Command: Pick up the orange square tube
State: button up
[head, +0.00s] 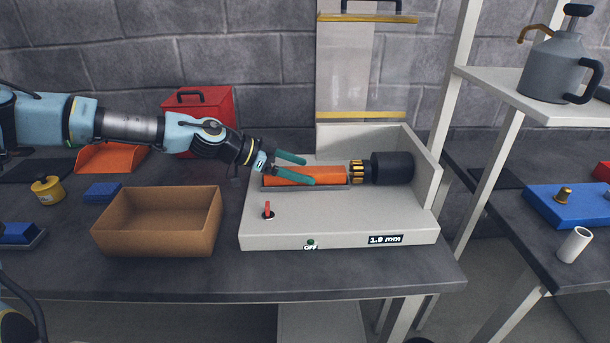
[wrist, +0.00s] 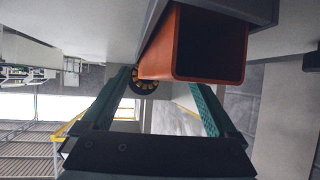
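The orange square tube (head: 330,174) lies lengthwise in a shallow grey channel on the white feed rack (head: 340,231). Its open square end (wrist: 210,45) faces the wrist camera at the top of the wrist view. My gripper (head: 309,171) reaches in from the left at the tube, with its two green fingers apart. In the head view one finger crosses in front of the tube and the other shows above and behind it. In the wrist view the gripper (wrist: 161,77) is open; I cannot tell whether the fingers touch the tube.
A black chuck (head: 392,168) with gold jaws (head: 357,172) stands at the tube's right end. A red lever (head: 267,209) sits at the rack's front left. An empty brown bin (head: 155,234) is to the left, with a red box (head: 215,125) behind. The rack has a raised right wall.

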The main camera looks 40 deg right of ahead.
grip_shut()
dwell(0.6)
